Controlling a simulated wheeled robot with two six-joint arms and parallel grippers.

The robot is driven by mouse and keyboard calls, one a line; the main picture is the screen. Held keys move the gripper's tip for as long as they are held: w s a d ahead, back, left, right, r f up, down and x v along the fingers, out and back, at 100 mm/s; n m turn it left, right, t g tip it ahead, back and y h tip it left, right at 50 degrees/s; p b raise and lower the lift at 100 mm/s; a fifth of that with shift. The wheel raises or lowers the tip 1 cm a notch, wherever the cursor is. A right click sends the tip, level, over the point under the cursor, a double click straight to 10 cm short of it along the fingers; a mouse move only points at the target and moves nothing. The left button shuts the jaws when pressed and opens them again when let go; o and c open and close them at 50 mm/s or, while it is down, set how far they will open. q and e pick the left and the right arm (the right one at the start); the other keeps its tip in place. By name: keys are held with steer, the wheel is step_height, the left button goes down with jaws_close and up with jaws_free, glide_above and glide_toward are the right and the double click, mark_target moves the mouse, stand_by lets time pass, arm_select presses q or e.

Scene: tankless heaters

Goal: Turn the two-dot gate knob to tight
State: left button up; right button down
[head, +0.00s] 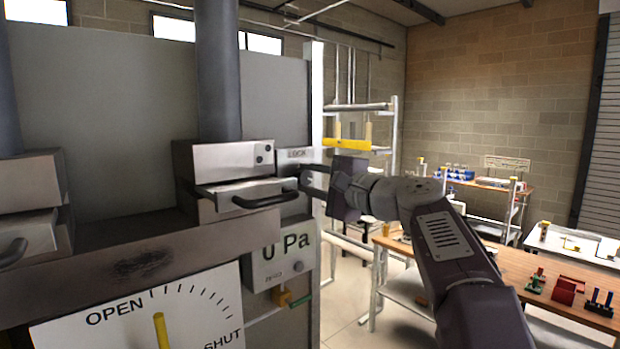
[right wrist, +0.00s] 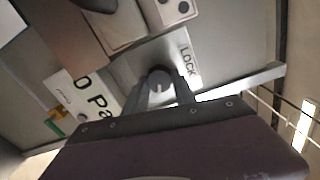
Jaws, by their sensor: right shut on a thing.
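The two-dot gate (head: 230,160) is a grey metal box under a dark pipe, with two black dots on its face. Its slide with a dark curved handle (head: 265,198) sticks out below the box. The dots also show at the top of the right wrist view. To its right is a plate labelled LOCK (head: 297,154). The grey round knob (right wrist: 159,74) is beside this label. My right gripper (head: 304,173) comes in from the right and is shut on the knob, with a finger on each side. The fingers hide part of the knob. My left gripper is out of view.
Below are a pressure display reading 0 Pa (head: 285,255) and an OPEN/SHUT dial (head: 150,315) with a yellow pointer. Another gate (head: 28,205) with a handle is at far left. A wooden bench (head: 540,270) with small parts stands at right.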

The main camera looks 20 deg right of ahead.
stand_by(0.3)
steer(key=c, duration=1)
jaws_free()
steer(key=shift+c, duration=0.2)
steer(key=b+v, duration=0.3)
steer(key=v, duration=0.6)
steer(key=shift+b, duration=0.3)
steer(key=shift+w, duration=0.1)
